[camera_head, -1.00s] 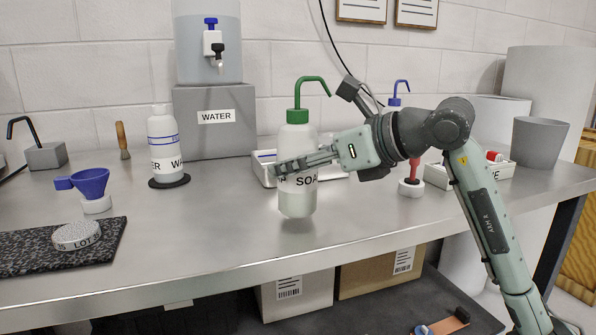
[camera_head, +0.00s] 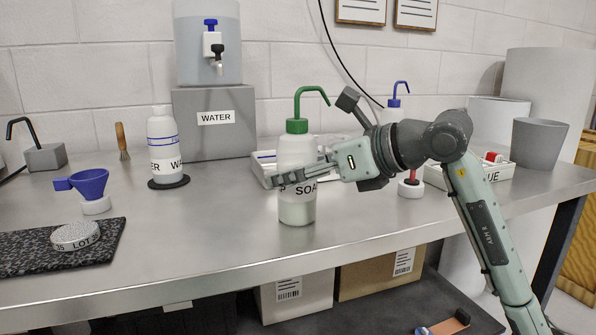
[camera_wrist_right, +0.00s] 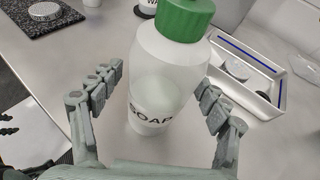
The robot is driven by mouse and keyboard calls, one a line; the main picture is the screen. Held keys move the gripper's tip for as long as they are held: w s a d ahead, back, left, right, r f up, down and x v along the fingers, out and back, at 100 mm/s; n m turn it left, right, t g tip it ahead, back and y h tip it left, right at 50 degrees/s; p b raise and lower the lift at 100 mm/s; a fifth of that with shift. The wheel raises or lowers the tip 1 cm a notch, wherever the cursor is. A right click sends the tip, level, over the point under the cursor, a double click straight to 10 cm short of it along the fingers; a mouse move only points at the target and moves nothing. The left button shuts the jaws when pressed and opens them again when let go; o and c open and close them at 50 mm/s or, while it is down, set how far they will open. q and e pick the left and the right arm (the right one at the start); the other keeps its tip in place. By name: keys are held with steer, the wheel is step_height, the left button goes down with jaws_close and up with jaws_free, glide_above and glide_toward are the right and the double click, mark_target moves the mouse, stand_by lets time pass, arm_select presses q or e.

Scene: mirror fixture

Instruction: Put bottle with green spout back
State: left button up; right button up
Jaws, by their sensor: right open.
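The soap bottle (camera_head: 297,205) is white and translucent, with a green cap and bent green spout (camera_head: 313,92). It stands upright on the bare metal bench, near the middle front. My right gripper (camera_head: 280,180) reaches in from the right at label height. In the right wrist view its fingers (camera_wrist_right: 160,98) are spread on either side of the bottle (camera_wrist_right: 158,80), with visible gaps, so it is open around the bottle and not holding it. My left gripper does not show in the head view.
A water bottle (camera_head: 163,145) stands on a black round mat (camera_head: 169,183) at left. Behind the soap bottle are a white tray (camera_head: 262,170) and a grey water stand (camera_head: 214,140). A blue-spouted bottle (camera_head: 393,110) is behind my right arm. The front left-middle bench is clear.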

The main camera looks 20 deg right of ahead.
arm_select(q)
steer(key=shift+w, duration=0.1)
arm_select(e)
steer(key=shift+r, duration=0.1)
steer(key=shift+r, duration=0.2)
steer(key=shift+s+d+r, duration=0.1)
steer(key=shift+s+d, duration=0.35)
steer(key=shift+s, duration=0.05)
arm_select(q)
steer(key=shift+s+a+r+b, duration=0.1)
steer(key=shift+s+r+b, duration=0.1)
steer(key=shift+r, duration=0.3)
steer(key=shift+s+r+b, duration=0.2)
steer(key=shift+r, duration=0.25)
arm_select(e)
steer(key=v, duration=1)
steer(key=shift+s+d, duration=0.15)
steer(key=shift+s, duration=0.1)
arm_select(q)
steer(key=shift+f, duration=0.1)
arm_select(e)
steer(key=shift+r, duration=0.1)
